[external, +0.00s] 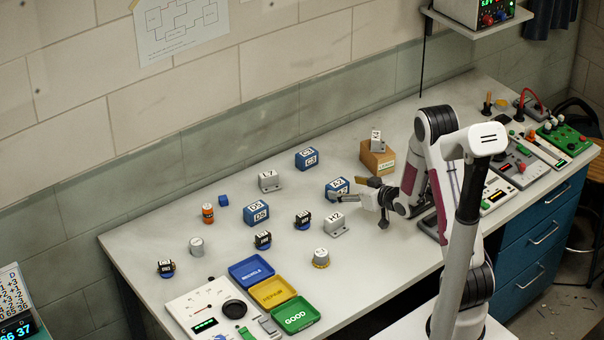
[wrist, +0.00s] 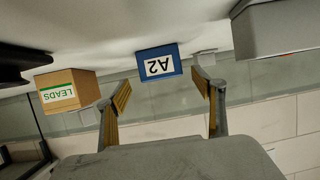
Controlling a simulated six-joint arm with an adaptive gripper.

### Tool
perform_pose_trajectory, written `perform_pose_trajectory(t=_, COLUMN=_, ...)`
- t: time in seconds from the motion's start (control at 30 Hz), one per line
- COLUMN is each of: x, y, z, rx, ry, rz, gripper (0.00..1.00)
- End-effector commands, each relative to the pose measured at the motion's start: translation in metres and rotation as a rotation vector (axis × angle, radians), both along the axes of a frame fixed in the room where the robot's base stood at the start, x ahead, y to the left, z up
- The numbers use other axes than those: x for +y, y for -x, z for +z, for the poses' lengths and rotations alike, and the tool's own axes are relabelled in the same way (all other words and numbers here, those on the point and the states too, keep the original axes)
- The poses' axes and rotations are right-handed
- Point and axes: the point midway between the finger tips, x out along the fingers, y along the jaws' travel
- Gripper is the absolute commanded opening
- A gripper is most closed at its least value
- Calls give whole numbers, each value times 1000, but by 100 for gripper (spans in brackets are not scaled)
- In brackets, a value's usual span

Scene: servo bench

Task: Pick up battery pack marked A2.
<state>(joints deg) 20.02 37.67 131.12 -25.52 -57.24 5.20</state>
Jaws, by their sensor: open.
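The battery pack marked A2 (external: 337,187) is a blue block with white labels, on the bench left of my gripper in the external view. In the wrist view the A2 pack (wrist: 159,63) shows upside down, ahead of the fingers and between their lines. My gripper (external: 362,192) is open, with its fingers pointing left close to the pack; part of the pack is hidden behind them. In the wrist view the fingers of my gripper (wrist: 163,92) are apart with nothing between them. I cannot tell whether a finger touches the pack.
A cardboard LEADS box (external: 377,158) stands just behind my gripper, with a grey part (external: 377,141) on it. A grey H2 block (external: 335,223) stands close in front. Blue packs C3 (external: 307,158) and D5 (external: 256,213) stand farther left. Coloured trays (external: 272,292) lie at the front.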

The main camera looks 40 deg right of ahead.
Motion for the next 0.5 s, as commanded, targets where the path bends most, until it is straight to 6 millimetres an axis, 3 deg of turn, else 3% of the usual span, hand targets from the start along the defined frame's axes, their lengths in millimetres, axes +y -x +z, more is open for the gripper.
perform_pose_trajectory(t=0.5, x=5, y=-42, z=-14, rx=0, ry=1, rz=1, gripper=68)
